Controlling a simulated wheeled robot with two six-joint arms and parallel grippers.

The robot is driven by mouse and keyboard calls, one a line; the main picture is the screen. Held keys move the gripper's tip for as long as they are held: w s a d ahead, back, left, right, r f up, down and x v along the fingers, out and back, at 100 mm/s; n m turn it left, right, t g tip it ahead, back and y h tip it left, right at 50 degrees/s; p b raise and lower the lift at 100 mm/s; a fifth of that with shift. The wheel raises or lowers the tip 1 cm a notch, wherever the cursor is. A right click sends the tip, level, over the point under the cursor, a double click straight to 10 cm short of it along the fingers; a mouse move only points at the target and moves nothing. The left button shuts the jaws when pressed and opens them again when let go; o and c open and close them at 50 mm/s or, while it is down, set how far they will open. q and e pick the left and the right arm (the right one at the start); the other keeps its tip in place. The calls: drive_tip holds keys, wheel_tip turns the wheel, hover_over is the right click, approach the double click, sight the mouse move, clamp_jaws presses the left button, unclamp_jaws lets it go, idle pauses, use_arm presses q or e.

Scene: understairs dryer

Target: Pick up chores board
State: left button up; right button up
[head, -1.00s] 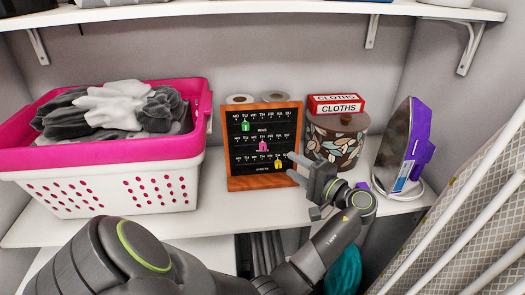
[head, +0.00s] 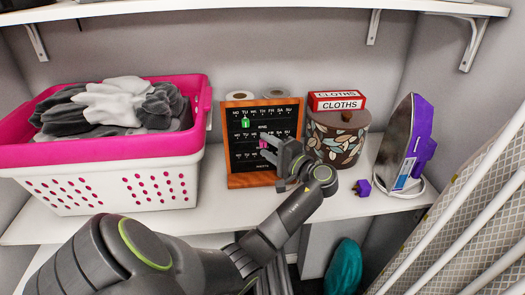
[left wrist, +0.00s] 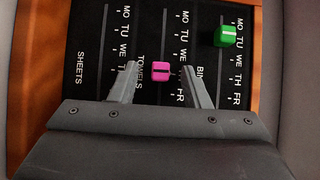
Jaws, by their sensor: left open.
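The chores board (head: 235,150) is a black panel in a wooden frame, standing upright on the white shelf. It carries rows of weekday letters and small coloured tags. A green tag (head: 246,124) is in the upper row, and a pink tag (head: 263,144) is in the middle row. My left gripper (head: 275,149) is open in front of the board's right half and hides part of it. In the left wrist view the board (left wrist: 90,40) fills the middle, turned sideways. The pink tag (left wrist: 161,71) lies between the open fingers (left wrist: 160,82). My right gripper is out of view.
A pink and white laundry basket (head: 110,175) with grey cloths stands left of the board. A purple iron (head: 408,145) and purple plug (head: 362,187) are farther right. Paper rolls (head: 240,95) sit behind.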

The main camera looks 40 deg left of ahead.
use_arm(q)
drive_tip(key=shift+c, duration=0.2)
drive_tip(key=shift+d, duration=0.1)
clamp_jaws()
idle(0.4)
idle(0.6)
drive_tip(key=shift+r, duration=0.15)
